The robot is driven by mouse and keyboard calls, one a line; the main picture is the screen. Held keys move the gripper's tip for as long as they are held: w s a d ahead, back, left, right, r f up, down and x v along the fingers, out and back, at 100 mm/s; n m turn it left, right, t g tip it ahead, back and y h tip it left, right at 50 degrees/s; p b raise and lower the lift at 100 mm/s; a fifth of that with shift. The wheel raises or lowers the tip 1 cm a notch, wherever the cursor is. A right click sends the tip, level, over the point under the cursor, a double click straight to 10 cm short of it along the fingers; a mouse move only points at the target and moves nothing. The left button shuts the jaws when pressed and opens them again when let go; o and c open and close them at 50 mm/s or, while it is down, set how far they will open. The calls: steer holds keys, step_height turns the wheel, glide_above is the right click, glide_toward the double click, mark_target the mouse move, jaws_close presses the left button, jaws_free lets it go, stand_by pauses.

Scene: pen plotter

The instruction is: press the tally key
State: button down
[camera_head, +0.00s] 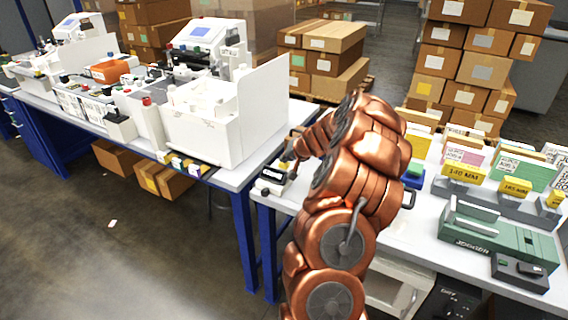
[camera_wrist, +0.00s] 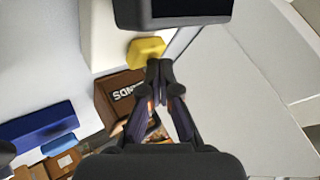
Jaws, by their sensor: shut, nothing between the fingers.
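I cannot pick out the tally key for certain in either view. In the wrist view my gripper (camera_wrist: 160,78) is shut and empty, its fingertips together. A yellow faceted piece (camera_wrist: 147,50) shows just beyond the fingertips, beside a white surface; I cannot tell whether they touch. In the head view my copper arm reaches over the near-left end of the right bench, and its far end is mostly hidden behind its own links. A small black-and-white device (camera_head: 272,176) sits at that bench corner, close by the arm's end.
A green machine (camera_head: 495,232) and upright card dividers (camera_head: 463,172) fill the right bench. A white open-topped box (camera_head: 205,128) stands on the left bench. Stacked cartons (camera_head: 325,60) stand behind. Below the fingers in the wrist view is a brown lettered box (camera_wrist: 122,94).

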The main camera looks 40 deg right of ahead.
mark_target(286, 164)
stand_by(0.6)
steer(key=shift+r+p, duration=0.45)
steer(key=shift+r, duration=0.45)
steer(key=shift+r+p, duration=1.25)
steer(key=shift+r, duration=1.25)
